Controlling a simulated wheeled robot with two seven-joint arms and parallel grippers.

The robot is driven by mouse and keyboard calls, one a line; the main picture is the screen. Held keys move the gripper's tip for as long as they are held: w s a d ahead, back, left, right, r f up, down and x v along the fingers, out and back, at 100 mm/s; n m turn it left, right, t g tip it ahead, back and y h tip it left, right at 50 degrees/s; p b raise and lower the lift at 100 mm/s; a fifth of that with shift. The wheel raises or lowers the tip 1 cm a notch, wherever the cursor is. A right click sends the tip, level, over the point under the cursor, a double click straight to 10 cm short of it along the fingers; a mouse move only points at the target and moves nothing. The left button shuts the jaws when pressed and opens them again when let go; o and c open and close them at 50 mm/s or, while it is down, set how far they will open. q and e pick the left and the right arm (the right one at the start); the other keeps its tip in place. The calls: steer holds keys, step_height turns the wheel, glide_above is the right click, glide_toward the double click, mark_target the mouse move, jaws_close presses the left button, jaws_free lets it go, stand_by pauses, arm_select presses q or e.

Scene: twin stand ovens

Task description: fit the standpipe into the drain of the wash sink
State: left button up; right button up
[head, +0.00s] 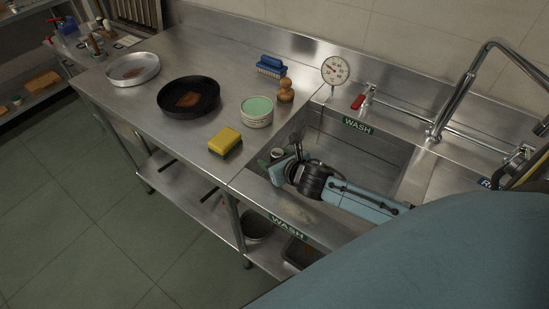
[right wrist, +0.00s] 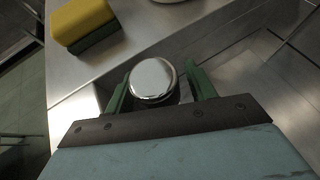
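The standpipe shows as a pale round top (head: 277,153) at the left end of the wash sink (head: 367,155) in the head view. In the right wrist view its shiny top (right wrist: 152,79) lies between the fingers. My right gripper (head: 285,163) reaches over the sink's left end. Its green fingers (right wrist: 157,86) stand apart on both sides of the standpipe, with a gap on the right side in the wrist view. The standpipe's lower part is hidden, so I cannot tell what it rests on. The drain is hidden. My left gripper is out of view.
Left of the sink, the counter holds a yellow sponge (head: 225,140), a green-topped tub (head: 257,111), a black pan (head: 188,97), a blue brush (head: 270,67) and a wooden knob-shaped object (head: 286,90). A dial gauge (head: 335,70) and faucet (head: 465,90) stand behind the sink.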

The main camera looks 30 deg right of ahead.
steer(key=shift+r, duration=0.25)
steer(key=p+v, duration=0.1)
steer(key=v, duration=1.1)
steer(key=shift+p, duration=0.4)
